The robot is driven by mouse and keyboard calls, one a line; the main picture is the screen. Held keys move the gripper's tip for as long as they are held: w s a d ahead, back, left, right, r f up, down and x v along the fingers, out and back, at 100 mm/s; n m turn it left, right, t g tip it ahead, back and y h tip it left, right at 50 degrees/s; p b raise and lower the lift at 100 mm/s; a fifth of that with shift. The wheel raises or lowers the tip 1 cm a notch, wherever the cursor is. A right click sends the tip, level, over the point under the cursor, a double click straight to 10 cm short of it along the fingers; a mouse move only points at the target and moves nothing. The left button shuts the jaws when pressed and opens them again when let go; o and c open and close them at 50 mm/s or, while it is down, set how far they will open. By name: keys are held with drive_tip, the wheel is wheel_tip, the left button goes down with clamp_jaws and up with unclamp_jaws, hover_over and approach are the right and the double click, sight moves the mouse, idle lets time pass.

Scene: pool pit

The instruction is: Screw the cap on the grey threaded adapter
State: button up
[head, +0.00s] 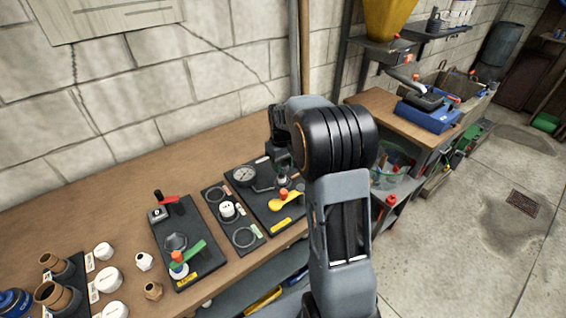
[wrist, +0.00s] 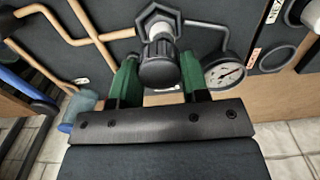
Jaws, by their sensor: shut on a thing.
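A dark, ribbed cap (wrist: 158,68) sits between the green fingers of my gripper (wrist: 157,85), which are shut on it in the wrist view. Behind the cap, a pale stub (wrist: 160,33) comes out of a dark grey hexagonal fitting (wrist: 152,14), which looks like the grey threaded adapter. Cap and stub line up closely. I cannot tell whether the threads are engaged. In the head view my gripper (head: 282,172) is over the right-hand black board (head: 262,211), partly hidden by my arm.
A pressure gauge (head: 244,175) is close left of my gripper, and a yellow-handled valve (head: 287,203) is just in front. Further left are a board with a green lever (head: 190,257) and loose white fittings (head: 109,279). The bench's back left (head: 70,215) is clear.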

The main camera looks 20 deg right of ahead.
sight(283, 176)
drive_tip(key=shift+f+b, duration=0.8)
drive_tip(key=shift+f, duration=0.5)
idle(1.1)
drive_tip(key=shift+s+f, duration=0.1)
drive_tip(key=shift+f, duration=0.2)
drive_tip(key=shift+f, duration=0.1)
drive_tip(key=shift+f+b, duration=0.15)
drive_tip(key=shift+b, duration=0.15)
drive_tip(key=shift+c, duration=0.3)
drive_tip(key=shift+s+f, duration=0.1)
drive_tip(key=shift+c, duration=0.3)
drive_tip(key=shift+f, duration=0.1)
drive_tip(key=shift+w, duration=0.2)
drive_tip(key=shift+d+f+b, duration=0.1)
drive_tip(key=shift+f+b, duration=0.25)
drive_tip(key=shift+f, duration=0.1)
idle(1.4)
